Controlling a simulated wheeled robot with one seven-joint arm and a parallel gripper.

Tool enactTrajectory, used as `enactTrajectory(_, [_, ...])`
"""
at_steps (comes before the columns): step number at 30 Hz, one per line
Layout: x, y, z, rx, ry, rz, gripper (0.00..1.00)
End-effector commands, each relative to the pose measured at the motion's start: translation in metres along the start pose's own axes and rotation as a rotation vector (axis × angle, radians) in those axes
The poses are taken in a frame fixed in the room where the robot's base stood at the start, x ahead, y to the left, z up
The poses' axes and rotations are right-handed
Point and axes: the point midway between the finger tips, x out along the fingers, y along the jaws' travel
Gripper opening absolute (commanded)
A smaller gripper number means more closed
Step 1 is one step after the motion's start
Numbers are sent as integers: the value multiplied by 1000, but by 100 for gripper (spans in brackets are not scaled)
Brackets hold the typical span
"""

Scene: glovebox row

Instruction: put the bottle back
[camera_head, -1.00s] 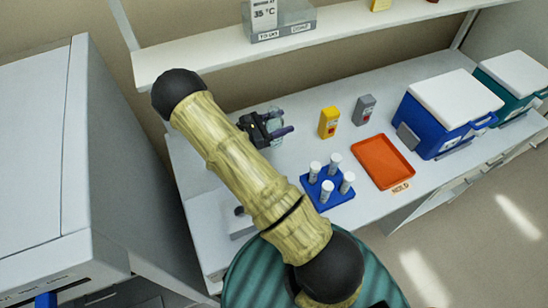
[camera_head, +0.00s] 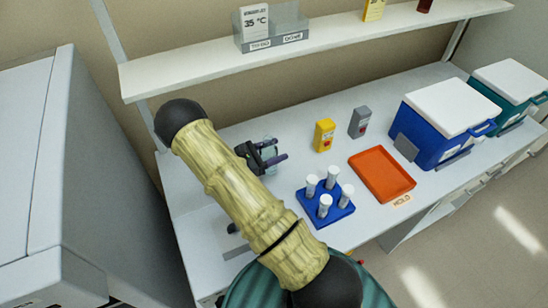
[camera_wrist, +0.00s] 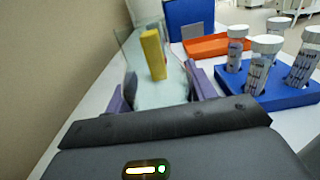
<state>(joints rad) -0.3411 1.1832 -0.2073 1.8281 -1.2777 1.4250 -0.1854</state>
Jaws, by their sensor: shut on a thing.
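My gripper (camera_head: 272,157) is over the left part of the white bench, with its dark body and purple fingers showing. It is shut on a clear, pale-green glassy thing, probably the bottle (camera_wrist: 160,95), which stands between the fingers in the wrist view. In the head view only a small pale part of it (camera_head: 270,143) shows behind the fingers. Its lower end is hidden, so I cannot tell whether it touches the bench. Several white-capped vials stand in a blue rack (camera_head: 343,212), to the right of my gripper.
A yellow box (camera_head: 324,135) and a grey box (camera_head: 360,122) stand behind the rack. An orange tray (camera_head: 382,174) lies right of the rack, by a HOLD label (camera_head: 402,200). Blue (camera_head: 440,140) and teal (camera_head: 512,90) lidded coolers stand farther right. A shelf (camera_head: 200,68) runs above, bearing a grey holder (camera_head: 275,42).

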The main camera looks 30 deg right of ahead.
Motion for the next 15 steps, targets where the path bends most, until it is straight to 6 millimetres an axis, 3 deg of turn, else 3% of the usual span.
enactTrajectory(1, [0,0,-12,-1,-1,-1,10])
enactTrajectory(5, [0,0,-27,-1,0,1,10])
enactTrajectory(15, [0,0,-28,0,-1,0,10])
